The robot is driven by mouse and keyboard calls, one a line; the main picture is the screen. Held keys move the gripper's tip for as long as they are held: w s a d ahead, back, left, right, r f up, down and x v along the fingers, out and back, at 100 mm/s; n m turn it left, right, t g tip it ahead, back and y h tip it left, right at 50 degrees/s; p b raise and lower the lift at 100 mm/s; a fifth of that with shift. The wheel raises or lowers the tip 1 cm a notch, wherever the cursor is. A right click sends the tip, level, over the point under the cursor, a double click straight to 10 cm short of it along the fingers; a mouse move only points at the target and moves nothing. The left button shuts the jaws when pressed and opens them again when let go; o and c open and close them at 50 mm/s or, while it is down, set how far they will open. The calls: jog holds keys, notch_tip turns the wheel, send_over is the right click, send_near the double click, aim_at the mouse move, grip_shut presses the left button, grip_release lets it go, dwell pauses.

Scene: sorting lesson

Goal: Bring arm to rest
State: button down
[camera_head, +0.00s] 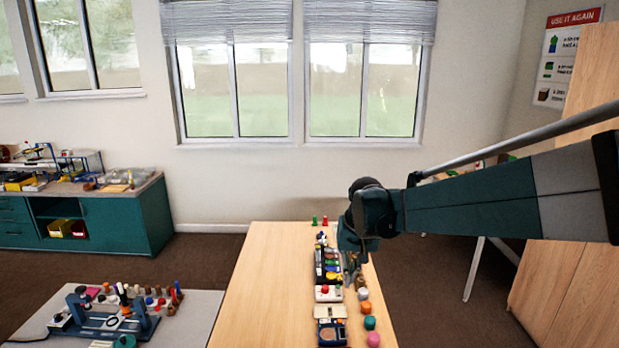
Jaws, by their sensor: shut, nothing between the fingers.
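My arm reaches in from the right edge, with its green and grey link running across to a dark wrist. My gripper (350,279) hangs down from the wrist over the right part of the wooden table (262,290). Its fingers are small and partly lost against the things below; they look shut and empty. Right under and beside it is a row of small sorting things, with a dark tray (320,268) to its left. I cannot tell whether the fingertips touch anything.
Along the table's right side stand an orange piece (366,307), a teal piece (370,323) and a pink piece (373,339). A blue box (332,333) is near the front. Red and green pegs stand at the back. The table's left half is clear. A grey side table (190,330) holds clutter.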

jog(key=s+d+r+t, duration=0.1)
jog(key=s+d+r, duration=0.2)
jog(key=s, duration=0.6)
jog(key=s+d+r+t, duration=0.1)
jog(key=s+d+r, duration=0.2)
jog(key=s, duration=0.6)
jog(key=s+d+f+t, duration=0.1)
jog(key=s+d, duration=0.1)
jog(key=s, duration=0.5)
jog(key=s+d+f+t, duration=0.1)
jog(key=s+d+f, duration=0.1)
jog(key=s, duration=0.6)
jog(key=shift+f+t+h, duration=0.15)
jog(key=shift+t+h, duration=0.15)
jog(key=shift+t, duration=0.1)
jog(key=shift+s, duration=0.1)
dwell(0.5)
